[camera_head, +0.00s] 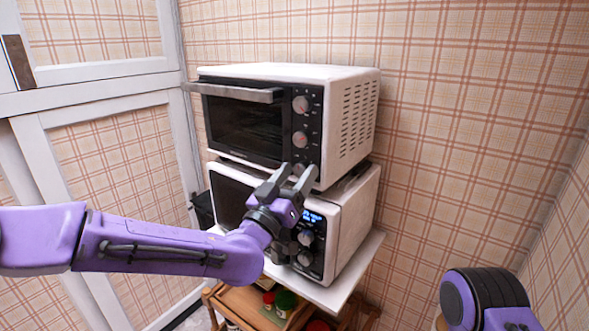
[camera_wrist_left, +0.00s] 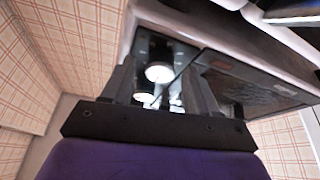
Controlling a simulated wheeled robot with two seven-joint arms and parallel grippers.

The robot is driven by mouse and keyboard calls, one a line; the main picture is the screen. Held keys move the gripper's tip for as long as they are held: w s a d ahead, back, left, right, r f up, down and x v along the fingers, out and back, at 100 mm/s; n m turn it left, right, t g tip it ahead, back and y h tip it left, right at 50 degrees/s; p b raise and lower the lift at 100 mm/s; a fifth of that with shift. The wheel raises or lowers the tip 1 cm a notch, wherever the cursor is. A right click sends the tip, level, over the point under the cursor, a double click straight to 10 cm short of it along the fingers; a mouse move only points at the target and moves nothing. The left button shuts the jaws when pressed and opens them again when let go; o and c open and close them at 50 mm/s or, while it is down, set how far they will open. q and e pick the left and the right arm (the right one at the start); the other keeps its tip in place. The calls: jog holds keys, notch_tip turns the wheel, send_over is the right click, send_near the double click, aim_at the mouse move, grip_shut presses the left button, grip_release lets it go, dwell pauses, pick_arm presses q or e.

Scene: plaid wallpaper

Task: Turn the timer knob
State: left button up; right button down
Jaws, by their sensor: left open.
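The upper white toaster oven (camera_head: 352,115) has a black front panel with an upper knob (camera_head: 300,104) and a middle knob (camera_head: 300,139). The panel's lower part is hidden behind my left gripper (camera_head: 297,172). That gripper is open and empty, its fingers pointing up in front of the panel. Which knob is the timer cannot be read. In the left wrist view, a bright round knob (camera_wrist_left: 160,73) shows between the open fingers, with another (camera_wrist_left: 143,97) below it; I cannot tell which appliance they belong to. My right gripper is not in view.
The toaster oven stands on a white microwave (camera_head: 350,215) with a lit blue display and knobs, partly behind my left gripper. The microwave sits on a white-topped wooden cart (camera_head: 340,288) holding jars. The toaster oven's door handle (camera_head: 240,94) juts forward. A plaid wall is close behind.

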pick_arm(q)
jog(key=c, duration=1)
jog(key=shift+f+m+b, duration=0.2)
jog(key=shift+m+b, duration=0.1)
jog(key=shift+b, duration=0.15)
jog(key=shift+c, duration=0.2)
jog(key=m+g+h+b, duration=0.1)
jog(key=m+b, duration=0.2)
jog(key=m+g+h+b, duration=0.1)
jog(key=m+h+b, duration=0.1)
jog(key=m+b, duration=0.2)
jog(key=shift+a+f+g, duration=0.1)
jog(key=shift+f+g, duration=0.05)
jog(key=shift+g, duration=0.15)
jog(key=shift+w+a+r+m+g+h+b, duration=0.15)
jog(key=shift+m+g+h+b, duration=0.45)
jog(key=shift+m, duration=0.7)
jog(key=shift+d+r+m+g+h+b, duration=0.1)
jog(key=shift+m+g+h+b, duration=0.2)
jog(key=shift+m+g+b, duration=0.7)
jog(key=shift+m+t, duration=0.4)
jog(key=shift+m, duration=0.1)
jog(key=o, duration=1)
jog(key=shift+o, duration=0.2)
jog(key=shift+r, duration=0.1)
